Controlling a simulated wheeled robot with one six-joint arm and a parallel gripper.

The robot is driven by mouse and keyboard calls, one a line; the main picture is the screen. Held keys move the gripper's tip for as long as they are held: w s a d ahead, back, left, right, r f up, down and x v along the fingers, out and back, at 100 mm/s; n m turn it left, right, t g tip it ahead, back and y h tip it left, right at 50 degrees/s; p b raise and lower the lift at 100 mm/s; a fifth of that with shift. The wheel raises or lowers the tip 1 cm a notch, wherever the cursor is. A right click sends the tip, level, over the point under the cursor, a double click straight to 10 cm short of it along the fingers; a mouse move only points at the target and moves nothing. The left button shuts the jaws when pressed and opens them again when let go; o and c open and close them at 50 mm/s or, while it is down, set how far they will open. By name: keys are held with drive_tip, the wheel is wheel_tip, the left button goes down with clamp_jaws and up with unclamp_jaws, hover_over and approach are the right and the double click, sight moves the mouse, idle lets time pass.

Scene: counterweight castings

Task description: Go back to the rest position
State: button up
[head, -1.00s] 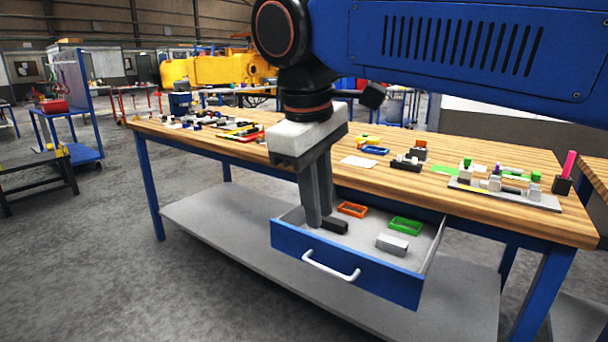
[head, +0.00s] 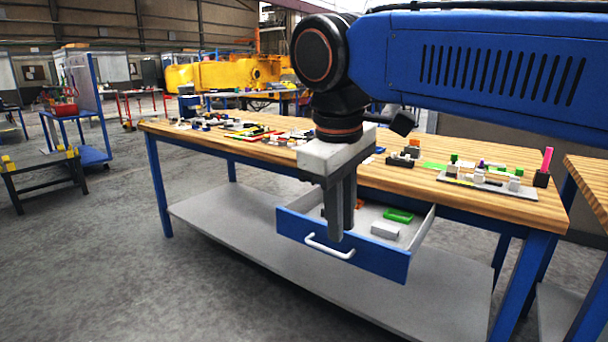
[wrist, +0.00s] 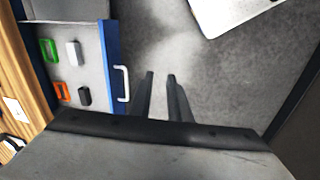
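My gripper (head: 341,233) hangs fingers down in front of the open blue drawer (head: 378,264), near its white handle (head: 330,247). In the wrist view the two fingers (wrist: 161,75) stand apart with bare floor showing between them. The gripper is open and empty. The drawer (wrist: 111,60) holds a green tray (wrist: 49,51), an orange tray (wrist: 62,92), a light grey block (wrist: 73,54) and a black block (wrist: 84,96). In the head view the fingers hide part of the drawer, and the black block does not show.
The wooden bench top (head: 440,188) above the drawer carries many small parts and a grey fixture plate (head: 487,187) at the right. A grey lower shelf (head: 240,220) runs beneath. The floor (head: 110,270) in front is clear.

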drive_tip(key=s+d+f+m+t, duration=0.1)
drive_tip(key=s+d+f+m, duration=0.1)
drive_tip(key=d+f, duration=0.5)
drive_tip(key=s+d+f+m+t, duration=0.1)
drive_tip(key=s+d+f+m, duration=0.2)
drive_tip(key=d+f, duration=0.5)
drive_tip(key=s+d+f+m+t+y, duration=0.1)
drive_tip(key=s+d+f+m, duration=0.1)
drive_tip(key=d+f+m, duration=0.3)
drive_tip(key=d+f, duration=0.3)
drive_tip(key=shift+s+f, duration=0.3)
drive_tip(key=shift+f, duration=0.05)
